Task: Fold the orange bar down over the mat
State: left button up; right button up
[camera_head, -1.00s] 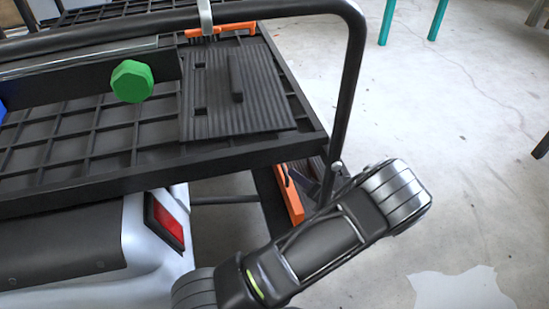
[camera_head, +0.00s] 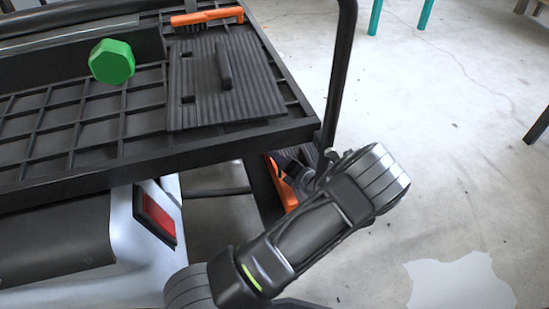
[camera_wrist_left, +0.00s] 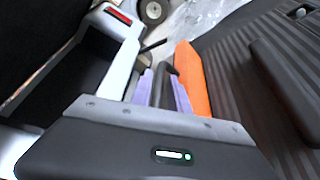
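A dark ribbed mat (camera_head: 205,100) with a raised black handle lies on the cart's roof rack. One orange bar (camera_head: 207,16) lies along the mat's far edge. Another orange piece (camera_head: 283,188) shows below the rack's right edge, partly hidden by my left arm. My left gripper (camera_head: 297,168) is beside this lower piece. In the left wrist view, its purple finger pads (camera_wrist_left: 162,88) stand apart with a dark part between them, next to an orange bar (camera_wrist_left: 192,80). I cannot tell whether they grip that part. A ribbed surface (camera_wrist_left: 245,70) lies to the right there. My right gripper is out of view.
A black upright rail (camera_head: 341,70) stands at the rack's right corner, close to my left wrist. A green knob (camera_head: 112,62) sits left of the mat. The cart's white body with a red light (camera_head: 155,217) is below. Concrete floor (camera_head: 450,170) to the right is open.

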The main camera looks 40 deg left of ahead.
pick_arm(q)
jog(key=shift+w+a+f, duration=0.1)
jog(key=shift+w+a, duration=0.05)
jog(key=shift+a, duration=0.4)
jog(key=shift+c, duration=0.2)
grip_shut()
dwell(0.9)
